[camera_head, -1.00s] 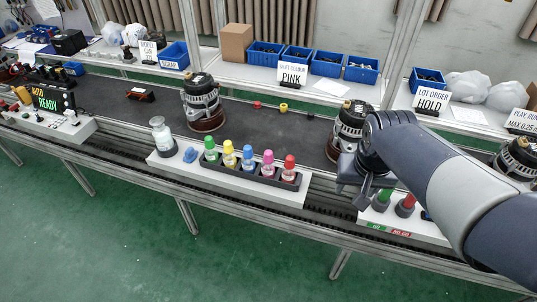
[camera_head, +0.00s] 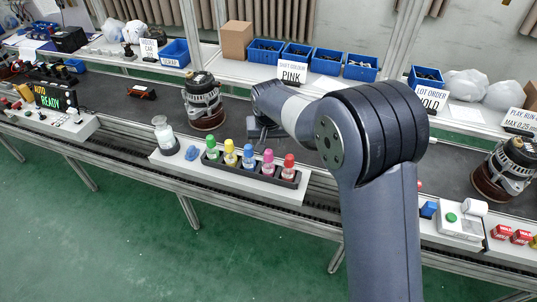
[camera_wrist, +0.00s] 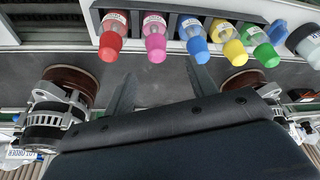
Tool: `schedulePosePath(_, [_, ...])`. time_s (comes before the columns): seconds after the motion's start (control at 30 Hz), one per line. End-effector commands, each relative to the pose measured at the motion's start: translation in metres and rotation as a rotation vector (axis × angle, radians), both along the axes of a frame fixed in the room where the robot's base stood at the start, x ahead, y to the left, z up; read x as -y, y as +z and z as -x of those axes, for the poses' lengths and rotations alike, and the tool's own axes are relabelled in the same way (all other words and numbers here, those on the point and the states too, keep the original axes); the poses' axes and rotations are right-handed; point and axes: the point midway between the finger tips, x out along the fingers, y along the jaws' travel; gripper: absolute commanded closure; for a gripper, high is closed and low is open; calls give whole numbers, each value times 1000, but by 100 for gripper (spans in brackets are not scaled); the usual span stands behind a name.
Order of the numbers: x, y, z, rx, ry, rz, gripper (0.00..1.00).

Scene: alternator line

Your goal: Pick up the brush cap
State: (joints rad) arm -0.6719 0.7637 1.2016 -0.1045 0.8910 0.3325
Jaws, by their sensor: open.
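Several small paint bottles with coloured caps stand in a dark rack (camera_head: 240,170) on a white ledge. In the head view, left to right, the caps are green (camera_head: 210,143), yellow (camera_head: 228,147), blue (camera_head: 248,151), pink (camera_head: 268,156) and red (camera_head: 289,160). In the wrist view the order is reversed, with the red cap (camera_wrist: 110,46) leftmost and the pink cap (camera_wrist: 156,48) beside it. My gripper (camera_wrist: 160,72) is open and empty, its fingers pointing towards the bottles, with the pink cap between their lines. In the head view my gripper (camera_head: 258,134) is behind the rack, partly hidden.
Signs, including one reading PINK (camera_head: 292,73), and blue bins (camera_head: 326,62) line the back shelf.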

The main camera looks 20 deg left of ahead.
Motion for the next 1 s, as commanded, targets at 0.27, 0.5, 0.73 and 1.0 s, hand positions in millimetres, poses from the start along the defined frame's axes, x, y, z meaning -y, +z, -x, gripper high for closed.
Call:
schedulePosePath(0.27, [-1, -20, -6, -1, -1, 1, 46])
schedulePosePath(0.5, [-2, -51, -15, -2, -1, 1, 46])
schedulePosePath(0.73, [-4, -64, -19, 1, -1, -1, 46])
schedulePosePath(1.0, [-4, -64, -19, 1, -1, -1, 54])
